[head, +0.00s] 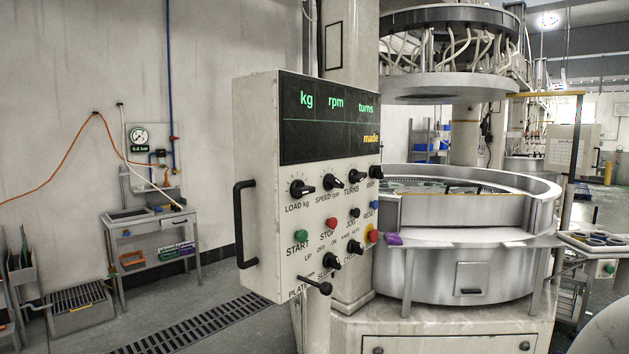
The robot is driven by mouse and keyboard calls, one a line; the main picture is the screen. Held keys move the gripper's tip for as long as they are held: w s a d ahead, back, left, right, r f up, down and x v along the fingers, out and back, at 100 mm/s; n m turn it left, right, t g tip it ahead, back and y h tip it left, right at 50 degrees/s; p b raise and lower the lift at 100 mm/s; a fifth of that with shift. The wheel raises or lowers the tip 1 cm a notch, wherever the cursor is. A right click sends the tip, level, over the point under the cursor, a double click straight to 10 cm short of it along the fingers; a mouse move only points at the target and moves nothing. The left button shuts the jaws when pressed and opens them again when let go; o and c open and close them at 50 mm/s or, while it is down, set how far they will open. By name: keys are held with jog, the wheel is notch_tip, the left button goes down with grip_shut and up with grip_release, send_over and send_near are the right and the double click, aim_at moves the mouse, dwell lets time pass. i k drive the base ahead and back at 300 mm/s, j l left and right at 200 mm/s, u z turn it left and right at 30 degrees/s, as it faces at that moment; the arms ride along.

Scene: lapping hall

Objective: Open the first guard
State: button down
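A lapping machine stands right of centre, with a round grey tub (460,270) below and a raised round upper head (450,70) above it. A second machine (524,165) stands far behind at the right. My gripper is not in view.
A control box (310,190) with knobs and a side handle stands in front of the machine's left side. A purple cloth (400,239) lies on the tub's front ledge. A small table (597,242) is at right. A floor grating (200,325) and open floor lie left.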

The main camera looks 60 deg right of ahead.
aim_at(446, 210)
jog(key=z, duration=2.15)
